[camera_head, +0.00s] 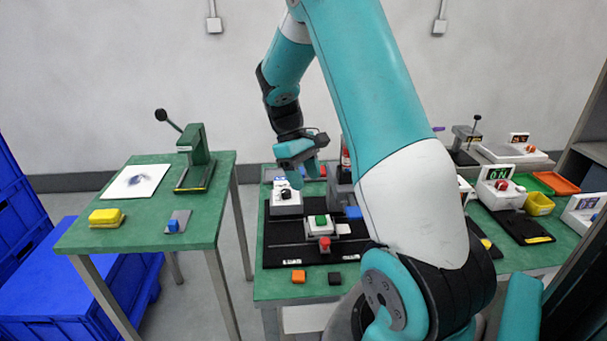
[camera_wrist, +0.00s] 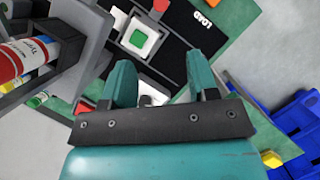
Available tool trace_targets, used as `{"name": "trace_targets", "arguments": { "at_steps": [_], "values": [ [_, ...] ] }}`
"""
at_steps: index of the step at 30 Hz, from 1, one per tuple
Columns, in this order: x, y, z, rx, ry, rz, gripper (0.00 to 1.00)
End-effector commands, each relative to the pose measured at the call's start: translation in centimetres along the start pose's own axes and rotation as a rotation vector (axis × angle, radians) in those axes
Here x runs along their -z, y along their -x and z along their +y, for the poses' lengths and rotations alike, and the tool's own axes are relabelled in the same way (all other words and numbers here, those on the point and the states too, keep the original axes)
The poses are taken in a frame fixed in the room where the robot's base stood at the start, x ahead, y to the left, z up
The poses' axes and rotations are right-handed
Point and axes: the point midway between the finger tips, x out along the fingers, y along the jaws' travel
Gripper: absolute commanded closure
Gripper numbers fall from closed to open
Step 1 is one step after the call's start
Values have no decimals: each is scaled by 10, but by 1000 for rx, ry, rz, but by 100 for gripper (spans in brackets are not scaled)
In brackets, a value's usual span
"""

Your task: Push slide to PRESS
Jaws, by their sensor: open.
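The slide is a white carriage (camera_head: 334,229) with a green block (camera_head: 320,220) on top and a red knob (camera_head: 324,243) at its front. It sits on a black base plate (camera_head: 285,240) on the green table. In the wrist view the carriage (camera_wrist: 124,22) and green block (camera_wrist: 142,41) lie beyond my fingers, and a "LOAD" label (camera_wrist: 203,18) is readable on the base. I cannot read a PRESS label. My gripper (camera_head: 302,180) is open and empty above a white box with a black knob (camera_head: 285,201), behind and left of the slide. It also shows in the wrist view (camera_wrist: 161,82).
A grey holder (camera_wrist: 65,45) with a red-labelled bottle (camera_wrist: 28,56) stands close beside my gripper. An orange block (camera_head: 298,276) and black block (camera_head: 335,278) lie at the table's front. A separate green table (camera_head: 140,230) with a lever press (camera_head: 195,160) stands left, across a gap.

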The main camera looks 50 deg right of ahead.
Motion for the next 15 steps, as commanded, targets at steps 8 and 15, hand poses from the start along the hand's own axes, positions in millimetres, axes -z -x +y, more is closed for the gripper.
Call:
{"name": "trace_targets", "arguments": {
  "at_steps": [8, 15],
  "values": [
    [0, 7, 0, 0, 0, 0, 46],
    [0, 14, -12, -8, 22, 21, 78]
  ]
}}
